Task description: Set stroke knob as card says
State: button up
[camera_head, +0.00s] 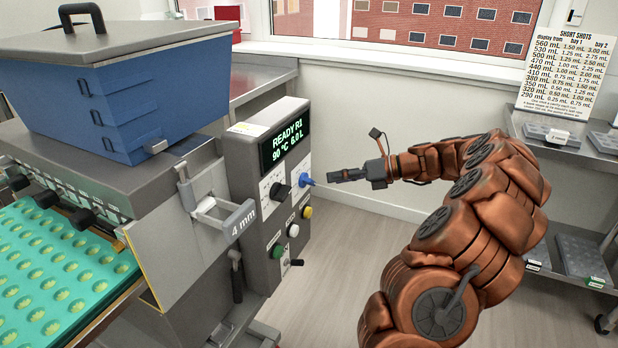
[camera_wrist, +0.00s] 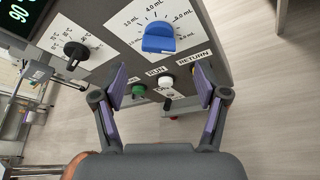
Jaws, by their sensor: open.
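The blue stroke knob (camera_wrist: 158,39) sits on a white dial plate marked in mL; I cannot tell which mark it points to. It also shows in the head view (camera_head: 306,180) on the control panel (camera_head: 263,155). My gripper (camera_wrist: 160,86) is open and empty, its two fingers apart and short of the knob. In the head view my gripper (camera_head: 345,176) is just right of the knob. The card (camera_head: 562,72), headed SHORT SHOTS, is at upper right, with a display column, bay 1 and bay 2.
A black knob (camera_wrist: 76,51) is left of the blue one. Below are a green button (camera_wrist: 139,90), a white button (camera_wrist: 166,81) and a yellow button (camera_head: 307,212). A blue hopper (camera_head: 140,95) and a teal mould tray (camera_head: 60,262) are at left. Floor right of the panel is clear.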

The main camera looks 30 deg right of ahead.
aim_at(314, 181)
jog(key=shift+w+a+f+m+y, duration=0.15)
jog(key=shift+w+a+f+m, duration=0.2)
jog(key=shift+w+a, duration=0.45)
jog(key=shift+w+a+f+m+y, duration=0.1)
jog(key=shift+w+a+f+m, duration=0.25)
jog(key=shift+w+a, duration=0.45)
jog(key=shift+w+a+f+m+y, duration=0.15)
jog(key=shift+w+a+f+m, duration=0.2)
jog(key=shift+w+a, duration=0.45)
jog(key=shift+s, duration=0.1)
jog(key=c, duration=1.2)
jog(key=shift+o, duration=0.2)
